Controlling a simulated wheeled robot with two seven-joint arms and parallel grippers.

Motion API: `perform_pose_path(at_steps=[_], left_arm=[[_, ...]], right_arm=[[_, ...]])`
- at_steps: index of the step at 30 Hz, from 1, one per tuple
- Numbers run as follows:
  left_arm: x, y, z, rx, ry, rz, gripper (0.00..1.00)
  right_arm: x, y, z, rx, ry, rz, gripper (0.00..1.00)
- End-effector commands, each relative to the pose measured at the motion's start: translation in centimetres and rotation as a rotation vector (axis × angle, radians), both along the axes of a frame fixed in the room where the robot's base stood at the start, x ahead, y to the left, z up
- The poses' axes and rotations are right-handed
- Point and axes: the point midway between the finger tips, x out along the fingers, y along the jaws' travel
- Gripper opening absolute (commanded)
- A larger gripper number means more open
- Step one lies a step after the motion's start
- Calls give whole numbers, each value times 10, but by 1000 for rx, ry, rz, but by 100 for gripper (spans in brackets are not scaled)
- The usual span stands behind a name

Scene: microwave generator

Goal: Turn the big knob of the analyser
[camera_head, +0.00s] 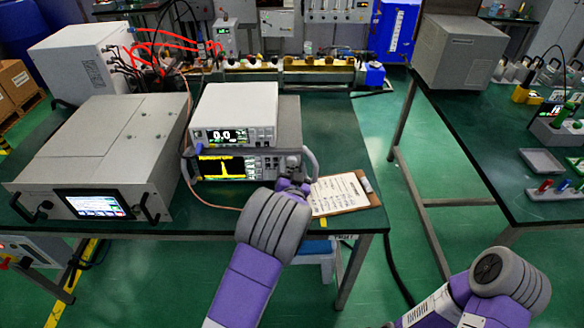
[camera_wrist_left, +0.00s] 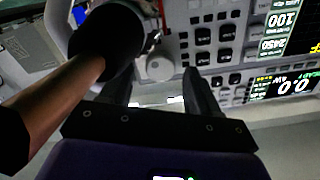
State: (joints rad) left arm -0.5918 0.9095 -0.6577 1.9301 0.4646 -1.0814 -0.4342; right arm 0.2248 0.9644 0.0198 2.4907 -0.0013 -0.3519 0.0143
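The analyser (camera_head: 225,170) is the lower unit of a stack on the table, its screen showing a yellow trace. Its big knob (camera_wrist_left: 160,68) is a pale grey round knob in the left wrist view; in the head view my left gripper largely hides that area. My left gripper (camera_head: 292,185) is at the right part of the analyser's front. In the wrist view its two dark fingers (camera_wrist_left: 160,80) stand apart, one on each side of the knob, with small gaps showing. I cannot tell how deep they reach. My right gripper is outside the views.
A white meter (camera_head: 235,108) reading 0.0 sits on the analyser. A clipboard (camera_head: 338,193) lies to the right. A black connector (camera_wrist_left: 105,38) with a brown cable is close to the left finger. A grey unit (camera_head: 100,155) stands on the left.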

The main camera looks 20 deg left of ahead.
Motion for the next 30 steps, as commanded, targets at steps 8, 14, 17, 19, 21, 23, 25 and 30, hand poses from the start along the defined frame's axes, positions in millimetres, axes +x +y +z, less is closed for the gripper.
perform_pose_path(at_steps=[8,14,17,19,21,23,25,30], left_arm=[[-4,-1,0,0,1,-1,61],[-30,-9,1,-1,2,-1,61],[-45,-14,1,-1,2,-1,61],[-55,-16,1,0,2,-1,61],[-63,-19,1,0,2,-1,61],[-68,-20,1,-1,0,-1,61],[-71,-21,0,0,1,0,61],[-73,-21,0,-1,-1,1,61]], right_arm=[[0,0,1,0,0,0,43],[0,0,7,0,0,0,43],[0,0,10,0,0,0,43],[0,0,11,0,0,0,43],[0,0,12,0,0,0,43],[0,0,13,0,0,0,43],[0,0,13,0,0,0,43],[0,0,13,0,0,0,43]])
